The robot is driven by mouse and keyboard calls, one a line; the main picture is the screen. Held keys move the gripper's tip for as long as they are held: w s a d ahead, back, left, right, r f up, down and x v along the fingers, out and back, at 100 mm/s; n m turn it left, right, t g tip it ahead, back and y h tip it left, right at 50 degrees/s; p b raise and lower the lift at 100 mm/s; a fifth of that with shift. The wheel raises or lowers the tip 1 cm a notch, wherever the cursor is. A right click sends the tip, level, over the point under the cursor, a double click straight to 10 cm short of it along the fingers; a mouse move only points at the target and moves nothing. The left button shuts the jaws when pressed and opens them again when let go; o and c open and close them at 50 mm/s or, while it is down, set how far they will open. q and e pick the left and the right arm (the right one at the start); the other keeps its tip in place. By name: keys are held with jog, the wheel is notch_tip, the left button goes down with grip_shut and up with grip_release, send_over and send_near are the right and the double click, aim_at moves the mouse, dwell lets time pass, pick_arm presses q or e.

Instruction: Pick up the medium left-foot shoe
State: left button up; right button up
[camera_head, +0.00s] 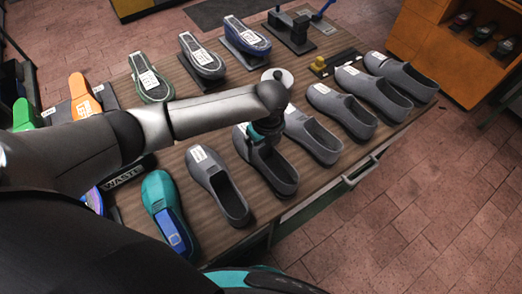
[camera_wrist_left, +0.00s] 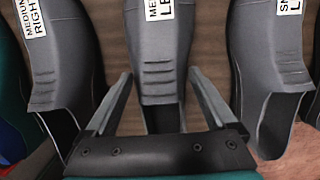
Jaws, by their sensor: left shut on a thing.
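The medium left-foot shoe is a grey slip-on with a white label. In the head view its heel end (camera_head: 280,178) shows near the table's front edge, and my arm covers part of it. In the left wrist view the shoe (camera_wrist_left: 158,50) stands between my fingers, its label partly cut off by the top edge. My left gripper (camera_head: 264,138) is at the shoe's middle, with one finger on each side of it in the left wrist view (camera_wrist_left: 161,76). It is shut on the shoe. The shoe looks to be at table level; I cannot tell whether it touches. My right gripper is not in view.
The medium right shoe (camera_head: 222,190) is close on the left, and a small-size shoe (camera_head: 315,138) close on the right. More grey shoes (camera_head: 380,98) continue the row. A teal shoe-shaped piece (camera_head: 160,192) lies at left. Shoe forms (camera_head: 203,62) stand behind.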

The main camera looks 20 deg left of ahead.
pick_arm(q)
jog(key=c, duration=0.4)
jog(key=shift+r, duration=0.1)
jog(key=shift+c, duration=0.2)
